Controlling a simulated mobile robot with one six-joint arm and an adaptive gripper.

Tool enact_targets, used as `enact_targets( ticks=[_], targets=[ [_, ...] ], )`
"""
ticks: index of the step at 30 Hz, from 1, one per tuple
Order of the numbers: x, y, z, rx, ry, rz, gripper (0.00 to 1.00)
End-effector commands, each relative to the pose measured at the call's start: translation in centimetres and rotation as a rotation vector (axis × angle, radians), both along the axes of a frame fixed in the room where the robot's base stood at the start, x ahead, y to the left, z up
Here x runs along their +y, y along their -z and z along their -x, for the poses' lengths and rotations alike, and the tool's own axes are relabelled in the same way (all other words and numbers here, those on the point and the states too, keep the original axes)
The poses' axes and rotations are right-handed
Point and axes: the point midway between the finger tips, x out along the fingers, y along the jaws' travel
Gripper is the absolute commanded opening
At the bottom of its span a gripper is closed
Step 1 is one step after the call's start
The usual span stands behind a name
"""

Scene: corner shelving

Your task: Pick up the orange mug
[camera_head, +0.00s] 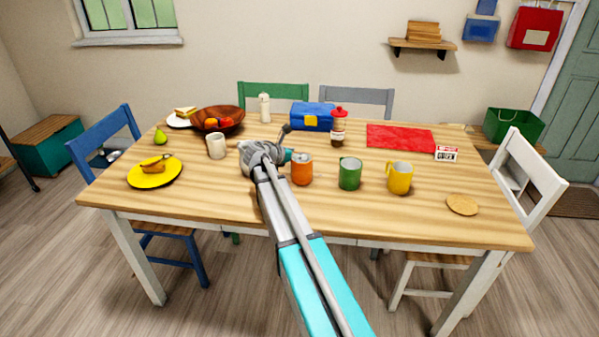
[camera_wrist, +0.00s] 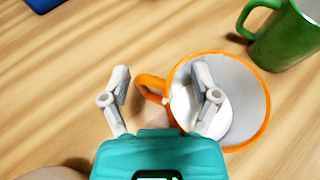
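The orange mug (camera_head: 302,172) stands upright on the table, just right of the end of my arm in the head view. In the wrist view its orange rim and pale inside (camera_wrist: 252,105) are seen from above, with its handle (camera_wrist: 148,88) toward the left. My gripper (camera_wrist: 161,80) is open. One finger is left of the handle, and the other overlaps the mug's opening in the picture. The handle shows between the fingers; I cannot tell how deep the fingertips are or whether they touch the mug.
A green mug (camera_head: 349,174) stands close on the right, also in the wrist view (camera_wrist: 287,38), with a yellow mug (camera_head: 399,178) beyond. A white mug (camera_head: 216,146) stands to the left. A blue box (camera_head: 313,115) and a red-topped jar (camera_head: 338,131) are behind. The front of the wooden table (camera_head: 400,222) is mostly clear.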

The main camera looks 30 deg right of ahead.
Motion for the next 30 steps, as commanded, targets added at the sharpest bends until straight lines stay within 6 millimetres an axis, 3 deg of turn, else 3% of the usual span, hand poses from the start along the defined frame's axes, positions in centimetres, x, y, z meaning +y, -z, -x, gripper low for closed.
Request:
enact_targets(
  ticks=[1,8,30],
  targets=[
    [0.01,0.01,-0.02,0.0,-0.001,0.0,0.55],
    [0.01,0.02,-0.02,0.0,0.0,-0.001,0.13],
    [0.04,-0.61,-0.03,0.001,-0.001,0.0,0.13]
  ],
)
